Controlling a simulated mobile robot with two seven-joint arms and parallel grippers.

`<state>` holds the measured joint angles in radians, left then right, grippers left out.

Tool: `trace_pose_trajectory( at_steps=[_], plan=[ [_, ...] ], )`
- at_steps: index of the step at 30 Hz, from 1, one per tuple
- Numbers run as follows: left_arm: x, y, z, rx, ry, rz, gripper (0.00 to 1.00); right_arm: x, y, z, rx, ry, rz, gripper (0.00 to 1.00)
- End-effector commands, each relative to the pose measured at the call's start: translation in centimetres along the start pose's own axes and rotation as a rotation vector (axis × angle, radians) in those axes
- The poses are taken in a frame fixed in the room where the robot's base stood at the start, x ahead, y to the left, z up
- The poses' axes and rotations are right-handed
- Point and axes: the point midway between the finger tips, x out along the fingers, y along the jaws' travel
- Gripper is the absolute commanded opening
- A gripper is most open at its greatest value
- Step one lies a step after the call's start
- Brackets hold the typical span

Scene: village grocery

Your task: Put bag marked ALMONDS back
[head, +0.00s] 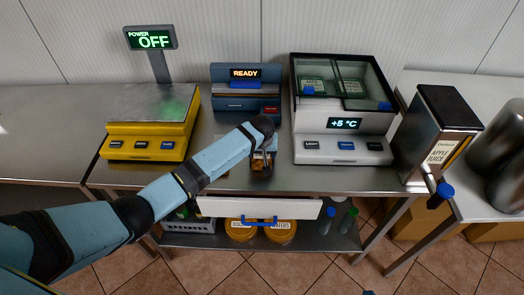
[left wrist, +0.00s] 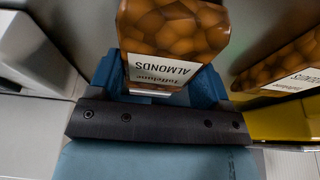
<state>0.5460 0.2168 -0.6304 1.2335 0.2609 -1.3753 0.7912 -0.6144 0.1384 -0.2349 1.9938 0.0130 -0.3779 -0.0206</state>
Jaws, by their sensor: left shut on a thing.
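The bag marked ALMONDS (left wrist: 175,30), brown with a nut print and a white label, stands out clearly in the left wrist view. My left gripper (left wrist: 158,88) is shut on it, with blue fingers on either side of its labelled end. In the head view the left gripper (head: 262,158) is over the front of the middle counter, before the dark blue READY machine (head: 246,88). Only a small part of the bag (head: 259,163) shows there, the rest hidden by my arm.
A yellow scale (head: 146,145) stands left, a white cooler reading +5 °C (head: 343,150) right, then an apple juice dispenser (head: 438,130). A white drawer (head: 215,206) is below the counter.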

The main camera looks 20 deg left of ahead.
Motion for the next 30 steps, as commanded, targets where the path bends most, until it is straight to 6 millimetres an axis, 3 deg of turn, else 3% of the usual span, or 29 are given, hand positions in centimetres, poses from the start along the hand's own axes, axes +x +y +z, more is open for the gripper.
trace_pose_trajectory(
  at_steps=[8, 9, 12, 23, 30],
  plan=[
    [0.3, 0.1, 0.1, 0.0, 0.0, 0.001, 0.19, 0.0, 0.0, 0.0, 0.0, 0.0, 0.0, 0.0],
    [0.3, 0.0, 0.1, 0.001, 0.0, 0.001, 0.79, 0.0, 0.0, 0.0, 0.0, 0.001, 0.0, 0.0],
    [0.3, 0.0, 0.1, 0.001, 0.0, 0.0, 0.97, 0.0, 0.0, 0.0, 0.0, 0.001, 0.001, 0.0],
    [-0.4, 0.0, 0.0, 0.0, 0.0, 0.0, 0.97, 0.0, 0.0, 0.0, 0.0, 0.0, 0.001, 0.0],
    [-4.8, 0.1, -0.1, 0.0, 0.002, 0.003, 0.97, 0.0, 0.1, 0.0, 0.0, 0.0, 0.001, 0.0]
  ],
)
